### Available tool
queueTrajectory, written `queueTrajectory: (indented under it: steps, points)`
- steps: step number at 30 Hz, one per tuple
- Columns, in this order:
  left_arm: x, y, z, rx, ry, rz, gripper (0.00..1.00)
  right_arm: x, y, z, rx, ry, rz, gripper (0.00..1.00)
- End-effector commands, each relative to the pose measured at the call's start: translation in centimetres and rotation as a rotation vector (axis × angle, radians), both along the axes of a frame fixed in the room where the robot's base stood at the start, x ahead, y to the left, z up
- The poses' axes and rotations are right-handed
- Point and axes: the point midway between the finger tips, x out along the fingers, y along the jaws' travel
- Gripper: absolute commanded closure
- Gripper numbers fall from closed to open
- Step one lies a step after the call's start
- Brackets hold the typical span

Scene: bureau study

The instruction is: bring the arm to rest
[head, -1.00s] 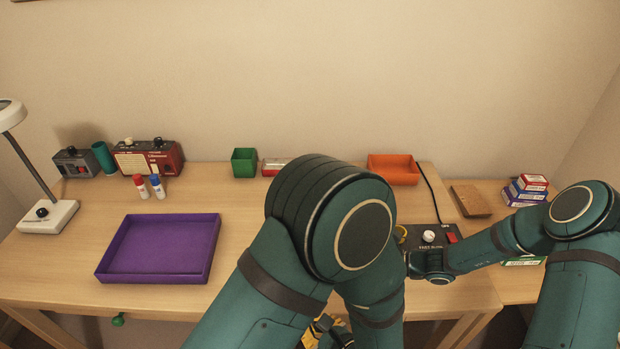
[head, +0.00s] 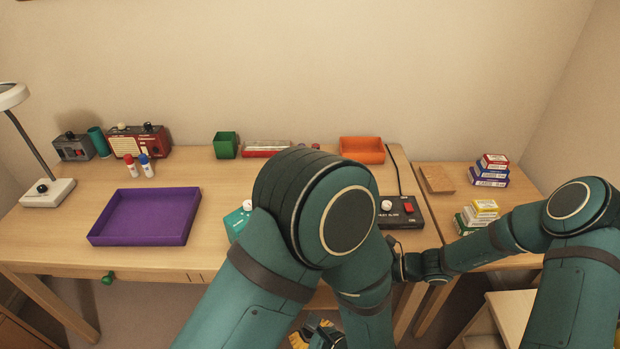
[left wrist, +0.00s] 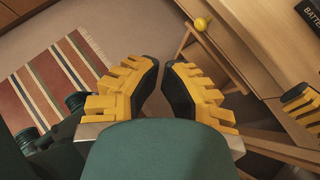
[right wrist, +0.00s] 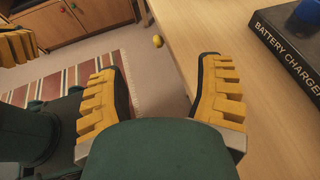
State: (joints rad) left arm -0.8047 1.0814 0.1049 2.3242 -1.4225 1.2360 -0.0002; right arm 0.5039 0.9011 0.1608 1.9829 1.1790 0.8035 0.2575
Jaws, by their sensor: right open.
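My left arm crosses the middle of the head view, and its gripper (head: 318,330) is low, below the desk's front edge. In the left wrist view its yellow-ridged fingers (left wrist: 162,68) lean together with a small gap and nothing seen between them; whether they count as shut is unclear. My right arm comes in from the right, and its gripper is hidden behind my left arm in the head view. In the right wrist view the right gripper (right wrist: 160,70) has its fingers wide apart and empty, beside the desk edge.
The desk (head: 60,235) holds a purple tray (head: 143,240), a black battery charger (head: 405,222), an orange bin (head: 362,158) and a teal device (head: 235,222) partly behind my arm. Stacked boxes (head: 488,172) stand right. A striped rug (left wrist: 65,80) and open floor lie below.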

Motion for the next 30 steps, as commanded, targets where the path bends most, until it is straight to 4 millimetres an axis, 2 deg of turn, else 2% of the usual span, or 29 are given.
queueTrajectory:
  steps: [1,3,7,10,12,15,17,21,24,27,30]
  points:
    - [-0.7,1.5,-0.9,-0.03,0.057,0.093,1.0,-1.2,0.7,-0.7,-0.049,-0.006,0.052,0.33]
    - [-2.1,2.9,-2.0,-0.079,0.132,0.216,1.0,-2.9,1.2,-1.8,-0.121,-0.021,0.123,0.33]
    - [-5.2,4.8,-4.0,-0.198,0.267,0.484,1.0,-6.2,1.7,-3.9,-0.268,-0.068,0.27,0.33]
    - [-7.8,5.3,-5.2,-0.329,0.36,0.741,1.0,-8.9,1.7,-5.5,-0.395,-0.13,0.41,0.33]
    - [-9.2,4.9,-6.0,-0.447,0.409,0.955,1.0,-10.8,1.4,-6.6,-0.493,-0.196,0.52,0.33]
    - [-10.0,3.7,-6.6,-0.642,0.432,1.277,1.0,-12.9,0.8,-7.8,-0.627,-0.32,0.681,0.33]
    - [-9.4,2.9,-6.9,-0.766,0.411,1.467,1.0,-13.9,0.5,-8.3,-0.699,-0.407,0.774,0.33]
    - [-5.9,2.9,-7.5,-1.043,0.256,1.881,1.0,-15.1,0.1,-8.7,-0.832,-0.639,0.964,0.33]
    - [-3.0,4.4,-7.9,-1.2,0.083,2.106,1.0,-15.4,0.3,-8.4,-0.892,-0.799,1.059,0.33]
    - [-0.7,6.6,-8.2,-1.304,-0.087,2.252,1.0,-15.6,0.8,-8.0,-0.925,-0.926,1.119,0.33]
    - [0.4,8.3,-8.4,-1.359,-0.205,2.33,1.0,-15.6,1.1,-7.7,-0.942,-1.005,1.149,0.33]
